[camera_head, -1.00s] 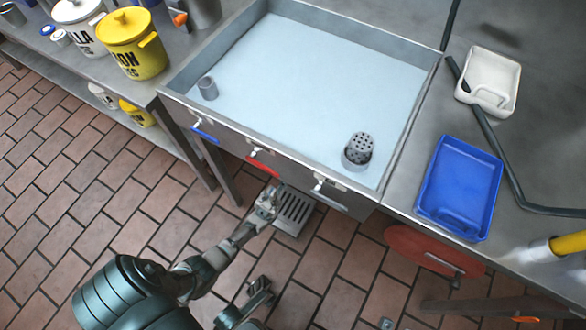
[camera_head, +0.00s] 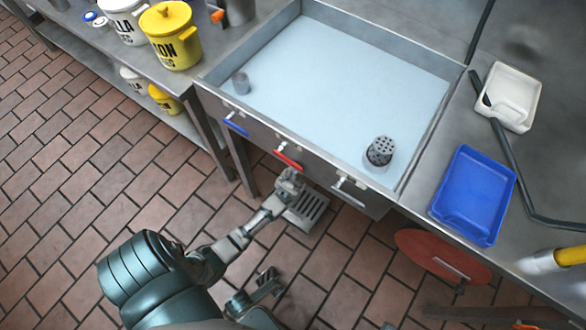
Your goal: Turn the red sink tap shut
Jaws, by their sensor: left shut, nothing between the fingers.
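The red tap lever (camera_head: 288,160) is on the front panel of the metal sink, between a blue lever (camera_head: 236,126) and a white or grey lever (camera_head: 348,190). It slants down to the right. My left gripper (camera_head: 290,176) is shut and empty, just below the red lever. I cannot tell whether its fingertips touch the lever.
The sink basin (camera_head: 350,70) holds pale blue liquid, with a perforated drain piece (camera_head: 381,150) at its front right. A floor grate (camera_head: 309,208) lies below. A blue tray (camera_head: 474,195) and a white tray (camera_head: 511,95) stand right. A red disc (camera_head: 440,256) shows below the counter.

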